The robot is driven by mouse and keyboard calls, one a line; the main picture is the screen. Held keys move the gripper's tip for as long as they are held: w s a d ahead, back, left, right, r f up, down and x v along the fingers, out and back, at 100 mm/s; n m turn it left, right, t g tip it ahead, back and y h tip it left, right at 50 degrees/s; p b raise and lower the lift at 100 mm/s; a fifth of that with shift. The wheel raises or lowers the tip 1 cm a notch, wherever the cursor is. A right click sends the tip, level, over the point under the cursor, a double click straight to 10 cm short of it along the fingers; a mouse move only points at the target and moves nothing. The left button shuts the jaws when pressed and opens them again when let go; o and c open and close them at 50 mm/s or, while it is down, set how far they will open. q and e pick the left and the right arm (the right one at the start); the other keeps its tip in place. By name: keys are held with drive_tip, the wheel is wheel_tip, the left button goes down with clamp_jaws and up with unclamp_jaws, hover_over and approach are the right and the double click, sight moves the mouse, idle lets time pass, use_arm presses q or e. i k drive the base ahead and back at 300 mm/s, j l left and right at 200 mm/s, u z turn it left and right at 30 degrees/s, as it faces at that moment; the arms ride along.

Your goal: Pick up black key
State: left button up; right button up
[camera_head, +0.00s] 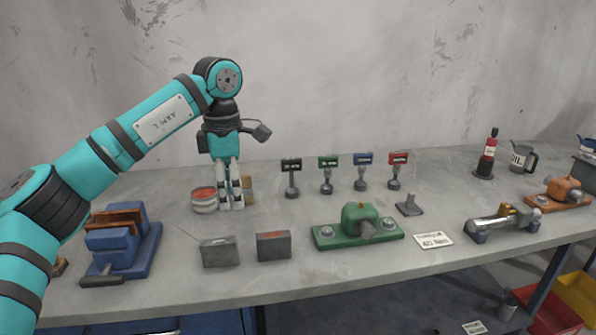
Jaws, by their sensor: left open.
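The black key (291,178) stands upright on the grey workbench, at the left end of a row of similar keys. It has a dark rectangular head with an opening, a thin shaft and a wider grey foot. My left gripper (231,206) points down to the left of the black key, with clear space between them. Its light fingers are slightly apart, and I see nothing held between them. The fingertips look low, near the bench top, but I cannot tell whether they touch it. My right gripper is not in view.
Green (328,174), blue (362,172) and red (397,171) keys stand to the right. A tin (204,200) is beside my left gripper. Grey blocks (274,246), a blue vise (122,245) and a green fixture (357,228) stand nearer the front edge.

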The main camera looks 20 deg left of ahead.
sight(293, 164)
drive_tip(key=i, duration=1.45)
